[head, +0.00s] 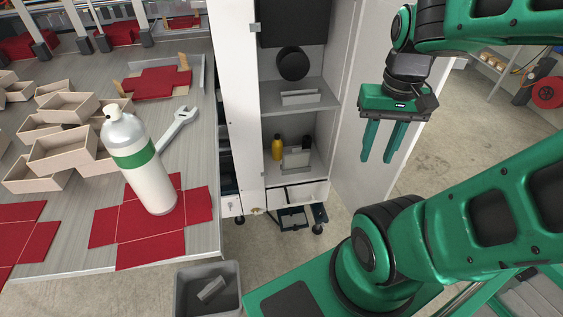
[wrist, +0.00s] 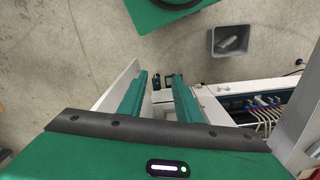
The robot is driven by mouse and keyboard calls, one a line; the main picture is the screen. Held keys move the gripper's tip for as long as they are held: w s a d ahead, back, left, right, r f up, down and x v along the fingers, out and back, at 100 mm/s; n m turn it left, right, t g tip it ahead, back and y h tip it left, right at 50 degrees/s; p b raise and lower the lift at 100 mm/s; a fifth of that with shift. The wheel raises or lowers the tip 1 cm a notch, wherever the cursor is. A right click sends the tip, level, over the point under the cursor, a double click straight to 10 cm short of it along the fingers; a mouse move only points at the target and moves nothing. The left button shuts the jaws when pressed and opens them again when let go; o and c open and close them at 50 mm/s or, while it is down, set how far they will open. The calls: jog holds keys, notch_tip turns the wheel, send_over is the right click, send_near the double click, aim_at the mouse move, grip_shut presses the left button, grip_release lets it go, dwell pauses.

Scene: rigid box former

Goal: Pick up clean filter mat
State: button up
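My gripper (head: 377,159) hangs with its two green fingers pointing down, to the right of the open white cabinet (head: 241,100). It is open and empty, and the fingers also show apart in the wrist view (wrist: 160,78). A pale, upright flat piece (head: 297,157) stands on the cabinet's lower shelf, beside a yellow bottle (head: 277,148). A light grey flat piece (head: 301,97) lies on the shelf above. I cannot tell for sure which of these is the clean filter mat. Both are apart from my gripper.
A grey bin (head: 232,285) with a grey piece (head: 212,289) inside stands on the floor. The table (head: 70,262) on the left carries a white bottle (head: 141,165), a wrench (head: 179,127), red blanks and several wooden boxes. The cabinet's open door (head: 380,168) stands near my gripper.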

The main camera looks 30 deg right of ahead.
jog(key=shift+s+d, duration=0.1)
jog(key=shift+d, duration=0.15)
jog(key=shift+o, duration=1.2)
jog(key=o, duration=0.4)
jog(key=shift+s+d+r, duration=0.1)
jog(key=shift+s+r, duration=0.05)
jog(key=shift+s, duration=0.25)
jog(key=n+t+h, duration=0.3)
jog(key=t+h, duration=0.1)
jog(key=t, duration=0.8)
send_over(297, 149)
jog(key=s+a, duration=0.3)
jog(key=s, duration=0.8)
notch_tip(297, 149, down, 36)
jog(key=shift+a+x, duration=0.15)
jog(key=shift+x, duration=2.65)
jog(key=shift+a+x, duration=0.2)
jog(key=shift+x, duration=2.6)
